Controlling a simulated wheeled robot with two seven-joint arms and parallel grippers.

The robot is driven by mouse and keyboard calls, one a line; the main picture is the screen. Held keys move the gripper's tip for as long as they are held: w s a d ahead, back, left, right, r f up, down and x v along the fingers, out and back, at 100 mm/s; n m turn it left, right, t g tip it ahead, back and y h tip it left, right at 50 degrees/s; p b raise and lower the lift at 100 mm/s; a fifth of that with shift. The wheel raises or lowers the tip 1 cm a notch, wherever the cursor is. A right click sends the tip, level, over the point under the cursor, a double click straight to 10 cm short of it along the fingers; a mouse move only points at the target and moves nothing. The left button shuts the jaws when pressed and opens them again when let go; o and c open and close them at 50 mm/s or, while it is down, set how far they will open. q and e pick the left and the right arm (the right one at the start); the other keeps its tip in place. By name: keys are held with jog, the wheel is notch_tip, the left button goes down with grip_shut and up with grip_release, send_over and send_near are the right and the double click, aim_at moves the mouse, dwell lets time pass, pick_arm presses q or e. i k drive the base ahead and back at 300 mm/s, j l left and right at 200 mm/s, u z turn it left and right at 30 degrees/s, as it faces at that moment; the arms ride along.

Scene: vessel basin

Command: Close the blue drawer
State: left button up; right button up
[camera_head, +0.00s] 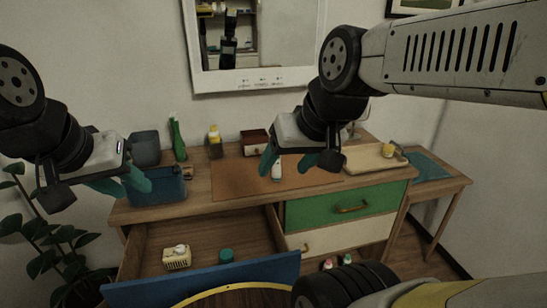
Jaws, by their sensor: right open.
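The blue drawer (215,277) at the lower left of the wooden cabinet is pulled out, with its blue front well forward of the cabinet. A cream-coloured item (177,258) and a teal round item (226,255) lie inside it. My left gripper (121,184) is above and left of the drawer, in front of a blue bin; whether its teal fingers are apart is unclear. My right gripper (287,163) is open in front of the cabinet top, above the green drawer's left side. Neither gripper appears to touch the blue drawer.
The green drawer (325,207) and a cream drawer (330,238) are shut. The blue bin (165,187), a green bottle (178,140), a small white bottle (277,170) and a tray (372,159) stand on top. A plant (45,240) is at left, a side table (445,187) at right.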

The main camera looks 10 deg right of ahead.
aim_at(255, 237)
jog(key=l+u, duration=0.25)
jog(key=l, duration=0.25)
jog(key=k+l+u, duration=0.1)
jog(key=l+u, duration=0.15)
jog(key=l, duration=0.25)
jog(key=k+l+u, duration=0.1)
jog(key=l+u, duration=0.15)
jog(key=l, duration=0.2)
